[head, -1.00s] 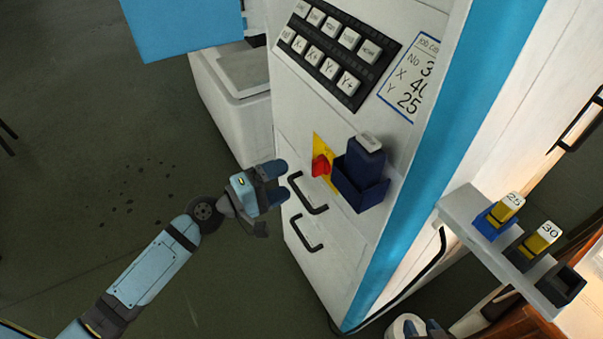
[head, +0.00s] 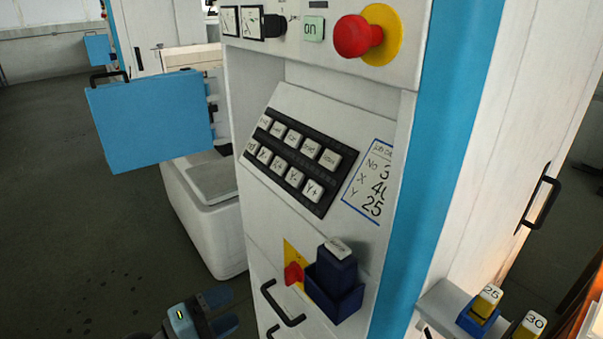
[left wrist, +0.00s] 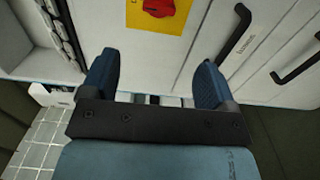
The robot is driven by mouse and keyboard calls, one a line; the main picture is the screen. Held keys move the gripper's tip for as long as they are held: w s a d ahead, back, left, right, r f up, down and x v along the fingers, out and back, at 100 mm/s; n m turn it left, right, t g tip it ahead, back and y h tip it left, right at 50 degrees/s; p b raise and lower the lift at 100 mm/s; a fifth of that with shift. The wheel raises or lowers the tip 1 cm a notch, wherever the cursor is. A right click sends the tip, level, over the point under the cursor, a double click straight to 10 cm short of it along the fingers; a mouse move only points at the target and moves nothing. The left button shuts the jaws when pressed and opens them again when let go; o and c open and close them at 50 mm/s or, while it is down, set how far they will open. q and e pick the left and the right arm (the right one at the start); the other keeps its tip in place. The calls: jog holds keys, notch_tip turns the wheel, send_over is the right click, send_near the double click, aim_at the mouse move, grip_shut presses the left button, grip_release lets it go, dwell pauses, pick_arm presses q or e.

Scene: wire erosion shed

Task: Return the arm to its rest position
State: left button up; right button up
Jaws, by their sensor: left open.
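My left gripper (head: 212,312) shows at the bottom of the head view, left of the machine cabinet's drawer handle (head: 283,305). It is open and empty, with its two dark blue fingers apart in the left wrist view (left wrist: 155,82). The fingers point toward the white cabinet front, where a red switch on a yellow plate (left wrist: 158,8) shows beyond them. Most of the left arm is out of the head view. My right gripper is not in view.
The white machine cabinet (head: 255,205) carries a key panel (head: 290,165), a red stop button (head: 357,36) and a dark blue holder (head: 335,290). A blue panel door (head: 150,122) juts out at left. A small shelf (head: 440,300) stands at right. Open floor lies left.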

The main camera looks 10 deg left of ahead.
pick_arm(q)
jog(key=s+d+f+m+g+y, duration=0.1)
jog(key=s+f+m+y, duration=0.45)
jog(key=f, duration=0.35)
jog(key=s+d+f+m+g+y, duration=0.1)
jog(key=s+d+f+m+y, duration=0.1)
jog(key=s+f+m+y, duration=0.35)
jog(key=s+a+r+m+h+p, duration=0.1)
jog(key=s+r+p, duration=0.2)
jog(key=r+p, duration=0.9)
jog(key=p, duration=0.8)
jog(key=shift+a+r, duration=0.2)
jog(key=shift+a, duration=0.1)
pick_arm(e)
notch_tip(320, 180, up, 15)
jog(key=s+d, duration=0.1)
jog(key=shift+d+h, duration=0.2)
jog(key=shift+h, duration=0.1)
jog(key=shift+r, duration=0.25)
